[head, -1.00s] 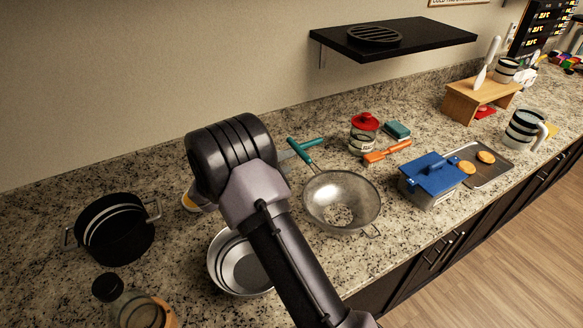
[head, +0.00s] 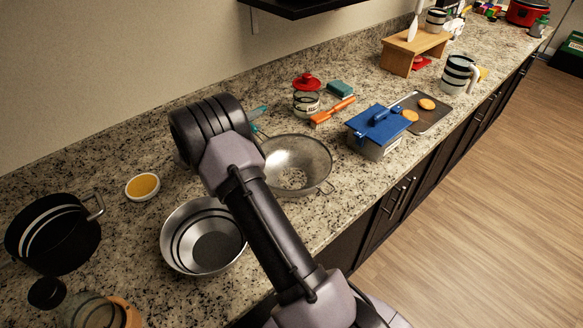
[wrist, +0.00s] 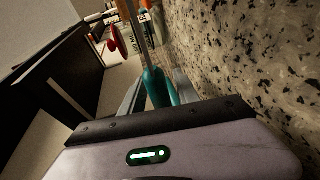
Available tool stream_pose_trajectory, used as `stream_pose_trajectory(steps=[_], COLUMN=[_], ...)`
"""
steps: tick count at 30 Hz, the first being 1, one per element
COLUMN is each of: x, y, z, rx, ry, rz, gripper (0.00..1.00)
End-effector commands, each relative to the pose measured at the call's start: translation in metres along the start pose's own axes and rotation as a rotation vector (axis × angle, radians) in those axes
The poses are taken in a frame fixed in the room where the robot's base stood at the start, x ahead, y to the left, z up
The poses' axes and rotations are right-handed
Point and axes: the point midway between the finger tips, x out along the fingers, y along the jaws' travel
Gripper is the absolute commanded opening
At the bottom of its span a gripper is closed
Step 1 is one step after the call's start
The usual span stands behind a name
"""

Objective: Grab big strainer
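The big strainer (head: 297,162) is a round metal mesh bowl lying on the granite counter, right of my arm. A teal handle (head: 257,113) shows partly behind my arm in the head view. In the wrist view, teal handle parts (wrist: 157,88) with a metal rod lie between the grey fingers of my gripper (wrist: 156,92). The fingers are apart, but I cannot tell whether they press on the teal. My arm hides the gripper in the head view.
A steel bowl (head: 203,238) stands left of my arm, and a black pot (head: 50,240) is farther left. A yellow-topped round lid (head: 143,187) lies between them. A blue-lidded box (head: 378,130), orange-handled tool (head: 332,112) and red-lidded jar (head: 306,97) are to the right.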

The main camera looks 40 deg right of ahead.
Motion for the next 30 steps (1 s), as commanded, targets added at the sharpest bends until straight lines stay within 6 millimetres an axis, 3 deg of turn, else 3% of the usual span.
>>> stream_pose_trajectory(steps=[1,5,30], x=[-0.0001,-0.0002,-0.0005], y=[0.0001,0.0,-0.0001], z=[0.0001,0.0001,0.0001], rx=[0.0,0.0,0.0], ry=[0.0,0.0,0.0], rz=[0.0,0.0,0.0], gripper=[0.25,0.0,0.0])
